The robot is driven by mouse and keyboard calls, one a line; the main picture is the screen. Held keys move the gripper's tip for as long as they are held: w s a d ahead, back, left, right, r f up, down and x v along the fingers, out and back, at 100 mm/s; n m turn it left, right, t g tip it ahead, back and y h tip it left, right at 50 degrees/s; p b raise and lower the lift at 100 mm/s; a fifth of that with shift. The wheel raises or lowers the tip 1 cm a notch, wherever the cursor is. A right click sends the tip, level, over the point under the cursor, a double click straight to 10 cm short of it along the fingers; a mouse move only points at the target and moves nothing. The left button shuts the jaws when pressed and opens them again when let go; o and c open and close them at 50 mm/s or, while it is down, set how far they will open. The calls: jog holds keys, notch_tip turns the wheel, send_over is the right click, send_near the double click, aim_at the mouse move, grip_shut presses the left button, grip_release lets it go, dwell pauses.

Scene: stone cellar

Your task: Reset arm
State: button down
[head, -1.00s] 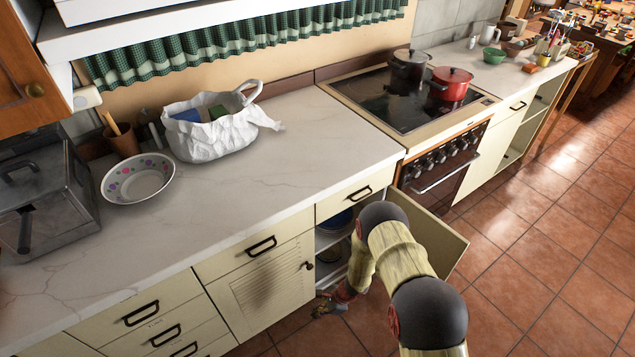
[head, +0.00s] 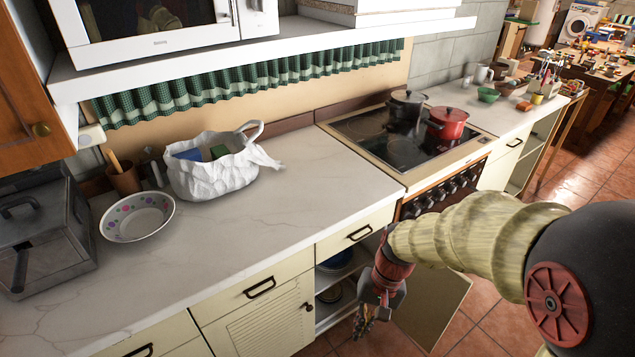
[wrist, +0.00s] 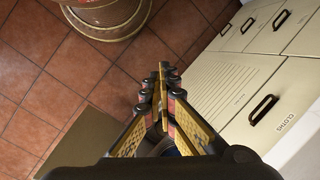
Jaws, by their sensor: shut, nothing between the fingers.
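My gripper (head: 366,320) hangs in front of the open cupboard under the counter, pointing down. In the wrist view my gripper (wrist: 162,75) is shut, its fingertips together with nothing between them. Tiled floor lies below it and cream drawer fronts stand to its right. In the head view my arm reaches in from the right edge, with its forearm raised level with the counter edge.
The open cupboard door (head: 432,305) stands just right of my gripper. Blue dishes (head: 336,260) sit on the cupboard shelf. The counter (head: 270,225) holds a patterned bowl (head: 137,217) and a white bag (head: 212,178). A red pot (head: 447,124) stands on the stove.

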jog(key=s+d+r+n+t+h, duration=0.1)
jog(key=s+d+r+t, duration=0.2)
jog(key=r, duration=0.7)
jog(key=s+d+r+n+t+h, duration=0.1)
jog(key=s+d+r+t, duration=0.3)
jog(key=r, duration=0.7)
jog(key=s+d, duration=0.1)
jog(key=s, duration=0.1)
jog(key=shift+s+d+h, duration=0.3)
jog(key=shift+d, duration=0.05)
jog(key=shift+r, duration=0.1)
